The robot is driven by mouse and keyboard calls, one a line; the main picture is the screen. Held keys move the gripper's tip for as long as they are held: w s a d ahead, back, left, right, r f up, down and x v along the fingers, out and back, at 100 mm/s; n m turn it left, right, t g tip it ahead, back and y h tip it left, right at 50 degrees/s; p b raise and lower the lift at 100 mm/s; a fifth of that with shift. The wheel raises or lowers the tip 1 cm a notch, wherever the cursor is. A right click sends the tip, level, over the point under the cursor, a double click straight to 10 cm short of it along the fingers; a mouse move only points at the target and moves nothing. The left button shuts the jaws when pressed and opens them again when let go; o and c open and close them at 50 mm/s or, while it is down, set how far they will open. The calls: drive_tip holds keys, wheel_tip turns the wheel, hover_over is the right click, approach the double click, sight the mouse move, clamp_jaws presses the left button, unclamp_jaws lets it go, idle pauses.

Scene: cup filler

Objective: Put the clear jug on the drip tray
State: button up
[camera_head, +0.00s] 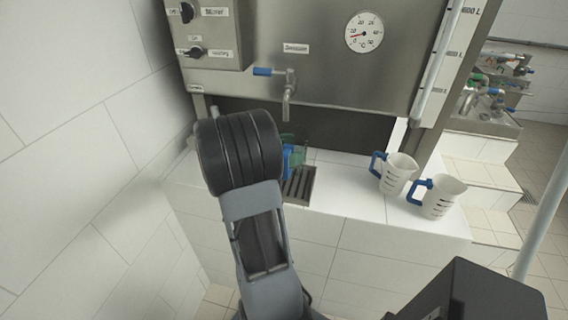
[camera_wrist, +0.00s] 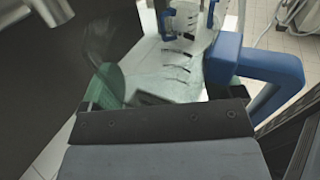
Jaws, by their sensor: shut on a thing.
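The clear jug (camera_head: 299,146), greenish and see-through with a blue handle, shows partly behind my arm, below the tap in the head view. In the wrist view its blue handle (camera_wrist: 258,66) is at the right and its clear wall with dark marks is in the middle. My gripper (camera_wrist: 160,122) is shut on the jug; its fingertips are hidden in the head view. I cannot tell whether the jug touches the tray.
The metal tap (camera_head: 289,90) with a blue lever hangs above the jug. Two white jugs with blue handles, one nearer the tray (camera_head: 399,174) and one farther right (camera_head: 441,197), stand on the counter. Counter between tray and white jugs is clear. A tiled wall rises left.

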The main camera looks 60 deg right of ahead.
drive_tip(key=shift+w+d+f, duration=0.45)
drive_tip(key=shift+w+f, duration=0.2)
drive_tip(key=shift+f, duration=0.8)
drive_tip(key=shift+w+d+f, duration=0.5)
drive_tip(key=shift+w+f, duration=0.1)
drive_tip(key=shift+f, duration=0.9)
drive_tip(key=shift+w+d+f, duration=0.45)
drive_tip(key=shift+w+f, duration=0.2)
drive_tip(key=shift+f, duration=0.8)
drive_tip(key=shift+f, duration=0.15)
drive_tip(key=o, duration=0.8)
